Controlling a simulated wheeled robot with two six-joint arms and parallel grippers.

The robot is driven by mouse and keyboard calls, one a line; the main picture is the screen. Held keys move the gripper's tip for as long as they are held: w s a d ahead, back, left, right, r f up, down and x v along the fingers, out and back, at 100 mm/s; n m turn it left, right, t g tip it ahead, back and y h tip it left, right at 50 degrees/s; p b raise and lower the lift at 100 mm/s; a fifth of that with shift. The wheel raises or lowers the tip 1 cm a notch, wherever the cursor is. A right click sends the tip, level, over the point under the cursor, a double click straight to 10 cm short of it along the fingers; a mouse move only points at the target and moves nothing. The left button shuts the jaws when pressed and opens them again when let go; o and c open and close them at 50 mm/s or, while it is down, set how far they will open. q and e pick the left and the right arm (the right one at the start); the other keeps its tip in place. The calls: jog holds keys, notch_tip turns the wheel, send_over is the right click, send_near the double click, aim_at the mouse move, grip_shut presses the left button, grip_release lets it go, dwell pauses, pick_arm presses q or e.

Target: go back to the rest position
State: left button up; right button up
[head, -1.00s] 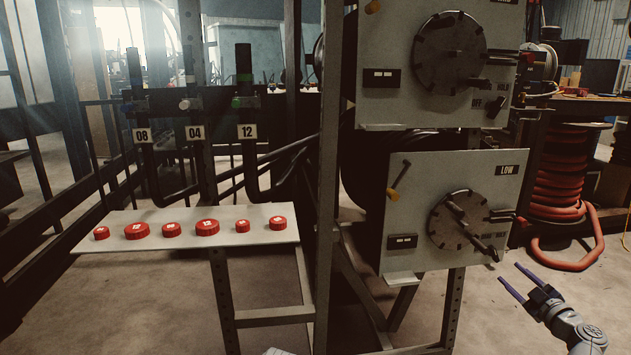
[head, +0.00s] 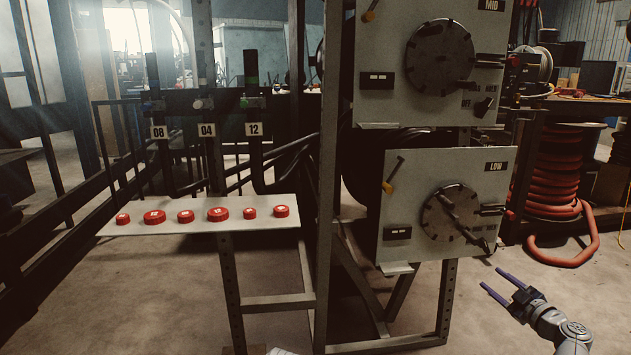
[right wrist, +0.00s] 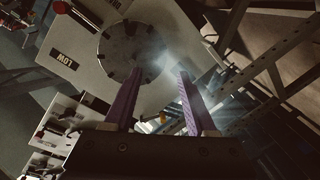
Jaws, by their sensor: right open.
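My right gripper (head: 497,287) is at the lower right of the head view, in front of and to the right of the LOW panel (head: 405,222). Its two purple fingers are apart with nothing between them. They also show in the right wrist view (right wrist: 152,100), with a grey panel (right wrist: 85,58) and its round dial (right wrist: 125,48) beyond them. The LOW panel carries a round dial (head: 440,208) with a dark lever. My left gripper cannot be made out; a small pale shape shows at the bottom edge of the head view.
A white shelf (head: 150,225) holds several red caps (head: 218,214). Hoses marked 08, 04 and 12 (head: 253,129) stand behind it. The MID panel (head: 385,102) is above the LOW panel. A red hose coil (head: 553,180) stands at the right. Floor around my right gripper looks clear.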

jog(key=s+a+f+g+y+p, duration=0.1)
jog(key=a+f+g+p, duration=0.15)
jog(key=a, duration=0.85)
jog(key=s+a+f+g+y+p, duration=0.15)
jog(key=a+g, duration=0.25)
jog(key=a, duration=0.6)
jog(key=a+f+g+y+p, duration=0.2)
jog(key=a+g, duration=0.2)
jog(key=a, duration=0.7)
jog(key=s+a+f+m+g+h+p, duration=0.25)
jog(key=s+a+g+p, duration=0.2)
jog(key=s+a, duration=0.55)
jog(key=s+a+r+m+g+h+p, duration=0.25)
jog(key=s+h, duration=0.35)
jog(key=s, duration=0.4)
notch_tip(320, 180, up, 37)
jog(key=m+p, duration=0.1)
jog(key=p, duration=3.7)
jog(key=shift+r, duration=0.2)
